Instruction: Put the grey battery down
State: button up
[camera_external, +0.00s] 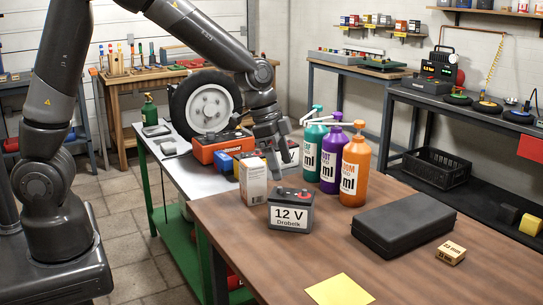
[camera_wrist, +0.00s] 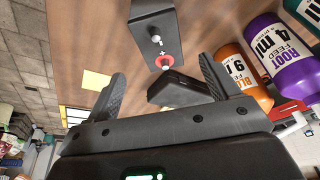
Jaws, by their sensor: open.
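The grey battery (camera_external: 290,212), labelled "12 V", stands upright on the brown wooden table (camera_external: 410,275) near its left corner. It has a red terminal cap on top. My gripper (camera_external: 281,165) is above and behind the battery, pointing downward, apart from it. In the wrist view the battery (camera_wrist: 152,22) shows at the top middle, beyond my gripper (camera_wrist: 163,85). The two fingers are spread wide with nothing between them that they touch.
A white box (camera_external: 253,183) stands close to the battery's left. Green, purple (camera_external: 331,160) and orange (camera_external: 354,172) bottles stand behind right.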

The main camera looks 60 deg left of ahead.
jog(key=s+a+r+n+t, duration=0.1)
jog(key=s+a+r+n, duration=0.1)
jog(key=s+a+r, duration=0.3)
jog(key=s+a+r+n+t, duration=0.1)
jog(key=s+a+r+n, duration=0.1)
jog(key=s+r, duration=0.5)
jog(key=s+a+r+n+y, duration=0.1)
jog(key=s+a+n, duration=0.1)
jog(key=s, duration=0.5)
jog(key=s+a+r+n+t+y, duration=0.1)
jog(key=s+a+n, duration=0.2)
jog(key=s, duration=0.5)
jog(key=shift+a+r, duration=0.3)
jog(key=shift+a, duration=0.2)
